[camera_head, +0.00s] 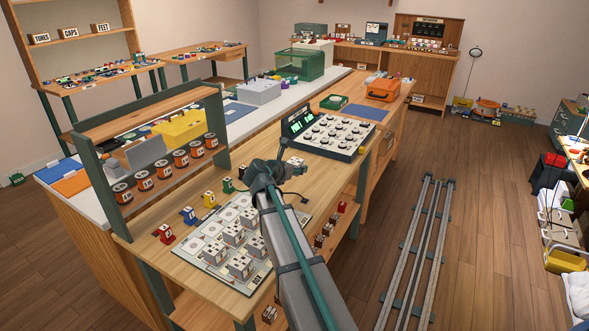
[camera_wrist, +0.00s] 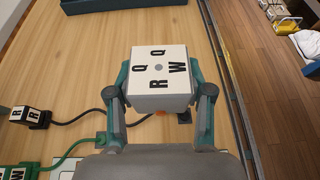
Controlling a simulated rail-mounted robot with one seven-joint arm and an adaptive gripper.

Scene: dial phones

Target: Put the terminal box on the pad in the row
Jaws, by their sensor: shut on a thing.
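My gripper (camera_wrist: 160,82) is shut on a white terminal box (camera_wrist: 152,92), with one finger on each side. Its top face carries the black letters Q, Q, R and W around a grey dot. In the head view my gripper (camera_head: 280,172) is above the wooden bench, beyond the far right of a white board (camera_head: 198,258). The board carries pale pads with round marks (camera_head: 212,230) and several lettered white boxes (camera_head: 241,266) in rows. My arm hides part of the board's right side. The held box is mostly hidden there.
A console with knobs and a lit screen (camera_head: 330,137) stands behind my gripper. A shelf with orange-banded spools (camera_head: 163,165) is at the left. A black cord (camera_wrist: 75,119) and green cable (camera_wrist: 75,147) lie on the bench.

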